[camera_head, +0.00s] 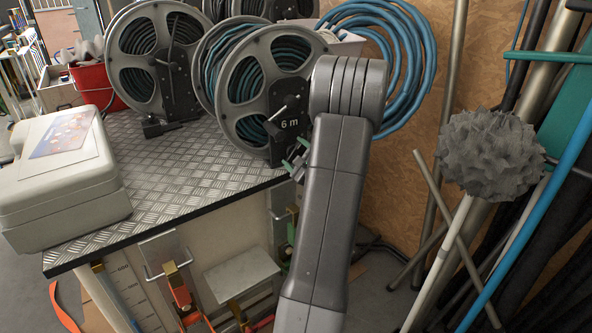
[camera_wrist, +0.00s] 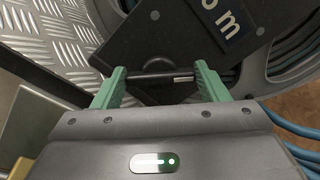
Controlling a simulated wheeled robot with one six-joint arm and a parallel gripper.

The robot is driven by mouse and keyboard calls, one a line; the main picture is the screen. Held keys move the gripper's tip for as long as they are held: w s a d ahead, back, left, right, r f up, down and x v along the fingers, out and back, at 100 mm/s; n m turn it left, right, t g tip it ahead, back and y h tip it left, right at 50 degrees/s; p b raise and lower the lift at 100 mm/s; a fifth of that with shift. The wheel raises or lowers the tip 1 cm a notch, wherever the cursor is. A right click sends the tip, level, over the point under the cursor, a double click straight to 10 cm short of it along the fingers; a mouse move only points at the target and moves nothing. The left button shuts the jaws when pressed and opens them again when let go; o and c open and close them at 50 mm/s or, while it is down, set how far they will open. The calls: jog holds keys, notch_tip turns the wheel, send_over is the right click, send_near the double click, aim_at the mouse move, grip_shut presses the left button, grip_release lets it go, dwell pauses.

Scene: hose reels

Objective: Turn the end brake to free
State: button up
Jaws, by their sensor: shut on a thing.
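The hose reel marked 6 m (camera_head: 240,84) stands at the right front of the metal-topped bench, grey-rimmed with dark hose inside. Its black end plate also shows in the wrist view (camera_wrist: 178,34). The end brake (camera_wrist: 160,77) appears as a dark bar with a pale tip, low on this plate. My gripper (camera_wrist: 160,71) has its green fingers at the two ends of the bar and is shut on it. In the head view my gripper (camera_head: 297,158) is at the plate's lower edge, partly hidden by my arm. I cannot read the brake's setting.
Another reel (camera_head: 152,58) stands to the left on the patterned bench top (camera_head: 185,165). A pale case (camera_head: 62,180) sits at the bench's left edge. Blue hose coils (camera_head: 410,45) hang behind my arm. Poles and a grey spiky ball (camera_head: 490,155) stand at right.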

jog(key=n+b, duration=0.2)
jog(key=b, duration=0.2)
jog(key=f+n+b, duration=0.1)
jog(key=n+b, duration=0.1)
jog(key=b, duration=0.1)
jog(key=shift+b, duration=0.4)
jog(key=n+b, duration=0.1)
jog(key=b, duration=0.1)
jog(key=n+b, duration=0.2)
jog(key=b, duration=0.1)
jog(key=shift+r+n, duration=0.25)
jog(key=shift+n, duration=0.05)
jog(key=shift+c, duration=0.2)
jog(key=shift+r, duration=0.1)
jog(key=o, duration=1)
jog(key=shift+r, duration=0.1)
